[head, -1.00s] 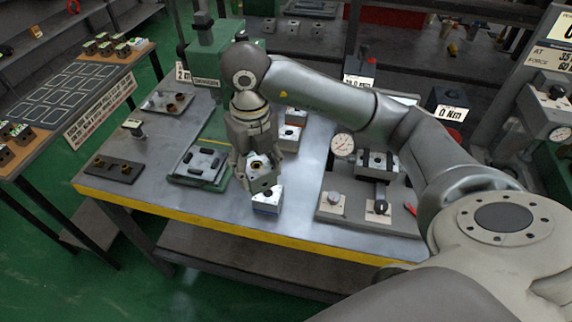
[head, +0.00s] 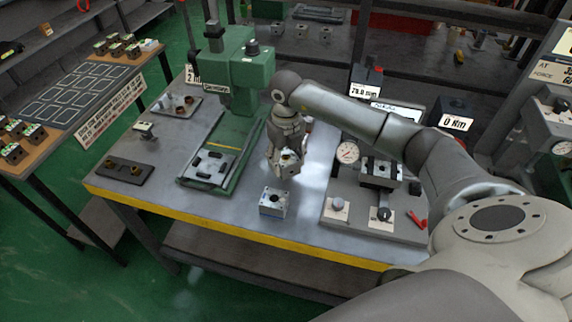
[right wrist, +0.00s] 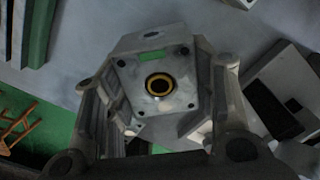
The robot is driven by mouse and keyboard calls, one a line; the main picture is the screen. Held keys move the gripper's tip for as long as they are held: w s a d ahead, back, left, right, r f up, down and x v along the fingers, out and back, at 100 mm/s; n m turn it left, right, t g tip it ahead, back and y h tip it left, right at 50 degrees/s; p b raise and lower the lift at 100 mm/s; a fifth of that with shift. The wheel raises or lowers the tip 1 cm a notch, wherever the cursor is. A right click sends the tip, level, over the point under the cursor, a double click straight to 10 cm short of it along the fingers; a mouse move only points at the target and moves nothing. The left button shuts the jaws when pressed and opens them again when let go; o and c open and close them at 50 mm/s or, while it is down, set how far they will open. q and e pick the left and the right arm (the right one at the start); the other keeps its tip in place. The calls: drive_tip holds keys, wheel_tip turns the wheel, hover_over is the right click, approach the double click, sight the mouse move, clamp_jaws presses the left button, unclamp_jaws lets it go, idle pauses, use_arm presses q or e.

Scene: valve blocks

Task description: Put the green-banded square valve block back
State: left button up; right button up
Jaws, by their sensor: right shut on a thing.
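My right gripper (head: 287,168) is shut on a grey, squarish valve block (head: 288,160) and holds it over the steel workbench, right of the green press. In the right wrist view the block (right wrist: 125,75) sits between the two fingers (right wrist: 158,105), showing a small green mark and a brass-ringed bore. Its lower side is hidden by the gripper. Another grey block (head: 273,202) stands on the bench near the front edge, just below the held one in the head view; the two look apart. My left gripper is not in view.
The green press (head: 240,70) stands left of my gripper, with a fixture plate (head: 212,168) on its base. A gauge fixture (head: 378,175) is to the right. A dark two-hole plate (head: 124,170) lies at left. A side table (head: 85,90) with an outlined black board holds several small blocks.

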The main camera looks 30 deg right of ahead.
wheel_tip(320, 180, down, 2)
drive_tip(key=shift+f+p, duration=0.1)
drive_tip(key=shift+p, duration=0.45)
drive_tip(key=shift+f, duration=0.4)
drive_tip(key=shift+f, duration=0.1)
drive_tip(key=shift+f, duration=0.1)
drive_tip(key=o, duration=1.3)
drive_tip(key=shift+o, duration=0.2)
